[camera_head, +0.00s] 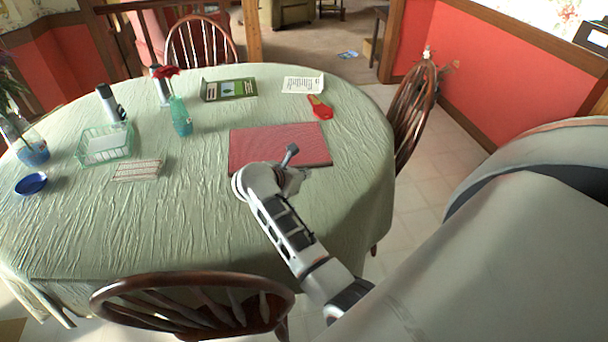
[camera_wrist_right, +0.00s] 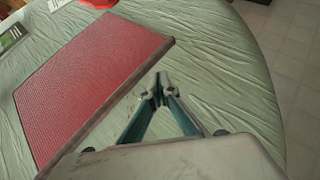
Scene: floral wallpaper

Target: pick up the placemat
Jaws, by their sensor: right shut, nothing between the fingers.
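The placemat (camera_head: 280,143) is a flat red rectangle with a dark edge, lying on the green tablecloth near the table's right side. My right gripper (camera_head: 291,150) shows over the placemat's near part in the head view. In the right wrist view the placemat (camera_wrist_right: 92,82) fills the left, and my right gripper (camera_wrist_right: 160,80) is beside its edge. Its fingers are shut together at the tips with nothing between them. I cannot tell how high the fingertips are above the cloth. My left gripper is in neither view.
On the table (camera_head: 200,220) are a red item (camera_head: 320,107), a green booklet (camera_head: 229,89), a white card (camera_head: 303,84), a green vase (camera_head: 180,116), a basket (camera_head: 104,146) and a blue bowl (camera_head: 31,184). Chairs stand at the right (camera_head: 412,110) and front (camera_head: 190,303).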

